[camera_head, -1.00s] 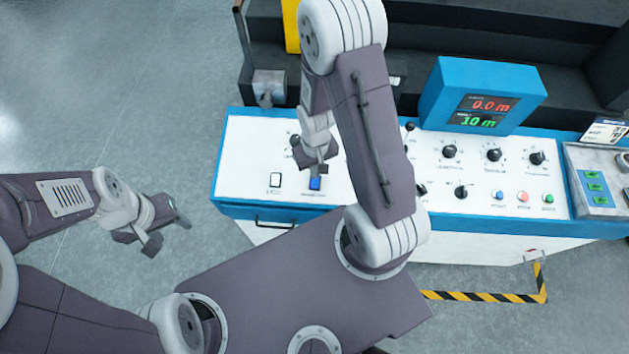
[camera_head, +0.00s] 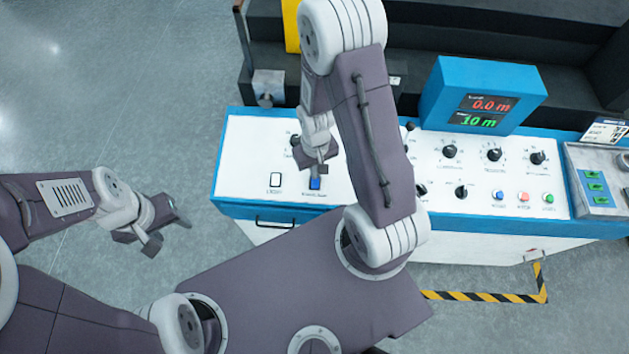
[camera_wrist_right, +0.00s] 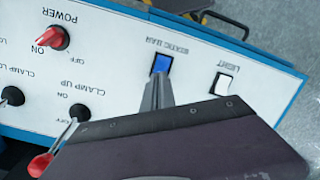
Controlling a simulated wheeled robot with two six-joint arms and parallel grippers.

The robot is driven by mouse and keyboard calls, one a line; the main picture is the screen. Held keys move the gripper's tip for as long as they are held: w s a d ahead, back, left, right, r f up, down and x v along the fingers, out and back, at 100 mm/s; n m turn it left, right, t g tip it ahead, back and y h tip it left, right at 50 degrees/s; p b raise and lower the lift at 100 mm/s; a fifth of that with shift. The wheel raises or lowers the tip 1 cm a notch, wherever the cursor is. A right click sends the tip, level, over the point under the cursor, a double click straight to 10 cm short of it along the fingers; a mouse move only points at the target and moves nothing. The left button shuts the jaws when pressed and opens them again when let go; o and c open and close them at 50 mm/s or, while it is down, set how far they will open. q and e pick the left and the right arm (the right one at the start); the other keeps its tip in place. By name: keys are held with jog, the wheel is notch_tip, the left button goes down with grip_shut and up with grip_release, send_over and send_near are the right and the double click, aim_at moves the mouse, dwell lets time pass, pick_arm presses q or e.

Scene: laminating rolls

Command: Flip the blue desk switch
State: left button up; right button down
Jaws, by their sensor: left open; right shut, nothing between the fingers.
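The blue desk switch (camera_head: 315,183) sits near the front edge of the white control panel (camera_head: 240,160). In the right wrist view the blue switch (camera_wrist_right: 161,64) is a rocker in a dark frame, with an upside-down label above it. My right gripper (camera_head: 316,173) is shut and empty, its tips right at the switch in the head view. In the right wrist view the shut fingertips (camera_wrist_right: 159,78) overlap the switch's lower edge; whether they touch it I cannot tell. My left gripper (camera_head: 170,230) is open and empty, away from the panel over the floor.
A white light switch (camera_head: 275,180) is left of the blue one. In the right wrist view a red power knob (camera_wrist_right: 53,38) and clamp knobs (camera_wrist_right: 12,96) are nearby. A blue display box (camera_head: 480,95) stands at the back. Coloured buttons (camera_head: 523,196) sit at right.

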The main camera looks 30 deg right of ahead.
jog(key=shift+f+b, duration=0.65)
jog(key=shift+f, duration=0.25)
notch_tip(320, 180, up, 7)
jog(key=p, duration=0.6)
dwell(0.3)
dwell(0.4)
